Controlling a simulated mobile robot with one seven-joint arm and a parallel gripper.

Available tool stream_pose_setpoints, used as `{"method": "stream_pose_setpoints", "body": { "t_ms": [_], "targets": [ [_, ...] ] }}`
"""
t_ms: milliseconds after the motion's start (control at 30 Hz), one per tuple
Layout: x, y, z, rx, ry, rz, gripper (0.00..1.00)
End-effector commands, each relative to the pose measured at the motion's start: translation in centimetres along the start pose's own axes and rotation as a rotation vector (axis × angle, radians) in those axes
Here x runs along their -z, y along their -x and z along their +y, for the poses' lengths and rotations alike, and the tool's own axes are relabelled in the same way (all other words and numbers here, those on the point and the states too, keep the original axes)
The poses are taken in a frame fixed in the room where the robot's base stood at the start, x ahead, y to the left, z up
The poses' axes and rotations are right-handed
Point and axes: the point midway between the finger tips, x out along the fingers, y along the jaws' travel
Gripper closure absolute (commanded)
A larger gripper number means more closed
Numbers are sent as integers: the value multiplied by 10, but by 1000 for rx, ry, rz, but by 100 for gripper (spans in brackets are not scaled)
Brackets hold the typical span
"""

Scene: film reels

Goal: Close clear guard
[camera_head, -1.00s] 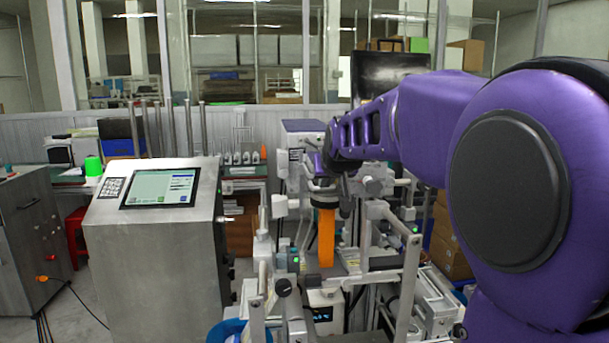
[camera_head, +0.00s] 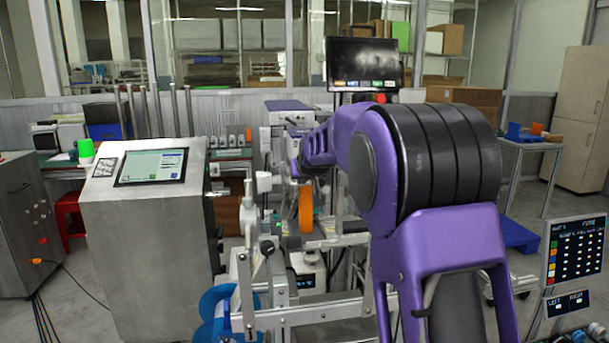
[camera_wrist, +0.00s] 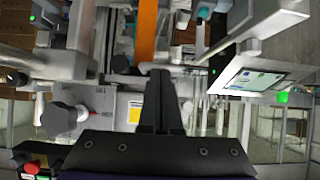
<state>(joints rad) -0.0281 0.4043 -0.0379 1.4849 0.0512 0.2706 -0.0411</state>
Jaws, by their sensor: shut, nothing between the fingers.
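The machine frame (camera_head: 330,240) of pale metal bars stands in the middle of the head view, partly behind my arm. I cannot make out the clear guard as a distinct panel in either view. An orange reel (camera_head: 306,208) hangs in the machine, seen nearly edge-on. It also shows as an orange band (camera_wrist: 147,32) in the wrist view. My gripper (camera_wrist: 160,75) is shut and empty, its dark fingers pointing towards the machine below the orange band. In the head view my gripper is hidden behind my purple arm or too small to tell.
A steel console (camera_head: 150,240) with a screen stands left of the machine. A blue reel (camera_head: 218,312) is low at the front. A black monitor (camera_head: 363,65) stands behind. A black panel with coloured squares (camera_head: 577,250) is at the right.

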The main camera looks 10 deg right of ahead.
Motion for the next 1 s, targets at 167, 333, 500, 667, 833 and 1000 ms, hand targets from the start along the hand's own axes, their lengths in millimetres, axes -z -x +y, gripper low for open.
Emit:
{"method": "stream_pose_setpoints", "body": {
  "t_ms": [167, 333, 500, 667, 833, 1000],
  "targets": [
    [-2, -9, 0, 1, 0, -1, 100],
    [-2, -9, 0, 1, 0, -2, 100],
    [-2, -9, 0, 1, 0, -3, 100],
    [6, -3, 0, 1, 0, -1, 100],
    [32, 19, 0, 1, -1, 2, 100],
    [31, 52, 0, 1, -1, 6, 100]
  ]
}}
